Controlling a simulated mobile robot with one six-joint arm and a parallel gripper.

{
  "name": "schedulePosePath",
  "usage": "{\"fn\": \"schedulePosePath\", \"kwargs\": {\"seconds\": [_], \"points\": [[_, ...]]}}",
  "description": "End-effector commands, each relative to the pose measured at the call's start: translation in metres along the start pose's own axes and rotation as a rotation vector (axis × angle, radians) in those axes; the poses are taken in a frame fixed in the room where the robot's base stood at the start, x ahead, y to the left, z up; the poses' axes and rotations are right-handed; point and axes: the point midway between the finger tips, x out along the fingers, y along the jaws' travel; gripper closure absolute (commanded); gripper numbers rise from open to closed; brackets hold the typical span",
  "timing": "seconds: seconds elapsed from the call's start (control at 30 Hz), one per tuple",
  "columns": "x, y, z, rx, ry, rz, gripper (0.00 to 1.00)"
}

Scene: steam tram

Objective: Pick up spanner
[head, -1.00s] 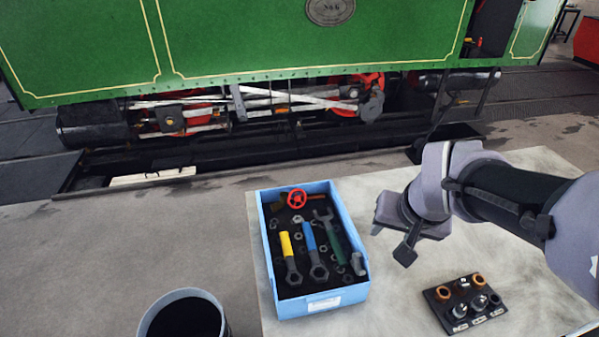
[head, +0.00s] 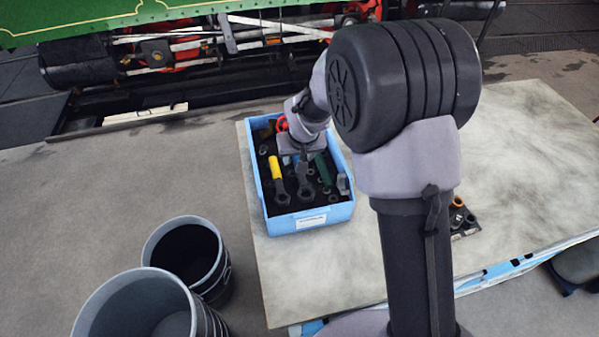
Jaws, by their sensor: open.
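A blue tray (head: 300,221) on the pale table holds several hand tools on a black lining. A yellow-handled tool (head: 276,168) lies at the left, its dark ring-like head toward me. A blue-handled tool (head: 304,188) lies in the middle, its handle mostly hidden by my gripper. A green-handled tool (head: 323,168) lies to its right, its far end hidden. I cannot tell for sure which one is the spanner. My gripper (head: 301,163) points down over the tray's middle, above the blue handle. It is open; whether its fingers touch a tool is hidden.
A red handwheel (head: 282,123) sits at the tray's far end, partly hidden. Two dark bins, one nearer (head: 84,322) and one farther (head: 153,246), stand left of the table. A small rack of parts (head: 459,214) is partly behind my arm. The table's right side is clear.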

Motion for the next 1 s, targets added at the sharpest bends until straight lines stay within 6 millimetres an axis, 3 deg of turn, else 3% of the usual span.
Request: {"fn": "schedulePosePath", "kwargs": {"seconds": [0.1,0.2,0.43,0.47,0.7,1.0], "points": [[0.028,0.006,0.005,0.001,-0.002,0.001,0.50],[0.041,0.005,0.004,0.000,-0.001,0.001,0.50],[0.044,0.005,0.002,0.000,0.000,0.000,0.50],[0.044,0.005,0.002,0.000,0.000,0.000,0.52],[0.043,0.005,0.003,0.000,0.000,0.000,0.99],[0.043,0.005,0.002,0.000,0.001,0.000,1.00]]}}
